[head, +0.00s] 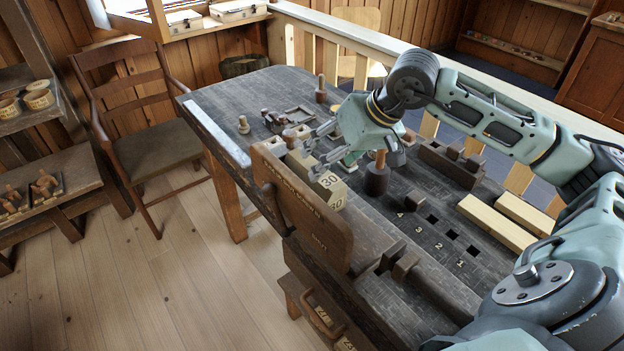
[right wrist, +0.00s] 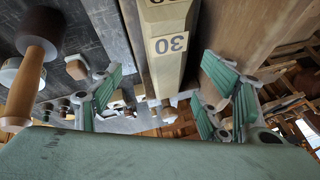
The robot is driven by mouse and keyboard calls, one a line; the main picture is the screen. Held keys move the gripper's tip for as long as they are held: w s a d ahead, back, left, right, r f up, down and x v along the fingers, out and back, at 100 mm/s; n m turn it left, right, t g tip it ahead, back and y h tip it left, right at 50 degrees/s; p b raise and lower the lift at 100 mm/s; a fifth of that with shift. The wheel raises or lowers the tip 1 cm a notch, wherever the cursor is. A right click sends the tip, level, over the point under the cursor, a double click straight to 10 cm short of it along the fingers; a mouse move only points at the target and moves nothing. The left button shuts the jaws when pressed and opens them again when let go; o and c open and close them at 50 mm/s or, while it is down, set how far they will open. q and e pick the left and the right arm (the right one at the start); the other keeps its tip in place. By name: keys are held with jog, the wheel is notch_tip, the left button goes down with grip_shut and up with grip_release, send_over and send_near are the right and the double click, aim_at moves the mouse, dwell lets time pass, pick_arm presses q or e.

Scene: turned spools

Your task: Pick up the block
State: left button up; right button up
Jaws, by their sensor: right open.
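The block (head: 307,168) is a pale wooden piece marked 30 on two faces. It lies beside the upright brown wooden jaw board (head: 300,215) at the front of the dark workbench (head: 235,100). My right gripper (head: 316,150) reaches over the bench to the block, its fingers spread. In the right wrist view the block (right wrist: 168,70) sits between the two open fingers of the gripper (right wrist: 168,95), with a gap visible on each side. The jaw board is close to the right-hand finger there. My left gripper is in neither view.
A dark mallet (head: 376,180) with a light handle stands just right of the block, close to my right gripper. Small turned pieces stand farther back. Pale planks (head: 497,222) and numbered square holes (head: 452,234) are at the bench's right. A chair (head: 150,130) stands left.

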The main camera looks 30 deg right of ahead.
jog(key=x, duration=0.2)
jog(key=p+x, duration=0.1)
jog(key=shift+w+a+f, duration=0.2)
jog(key=shift+w+a, duration=0.05)
jog(key=shift+a, duration=0.05)
jog(key=shift+w+f+p, duration=0.25)
jog(key=shift+f+p, duration=0.05)
jog(key=shift+f, duration=0.15)
jog(key=shift+s, duration=0.1)
jog(key=shift+f+b, duration=0.2)
jog(key=shift+b, duration=0.4)
jog(key=c, duration=1.4)
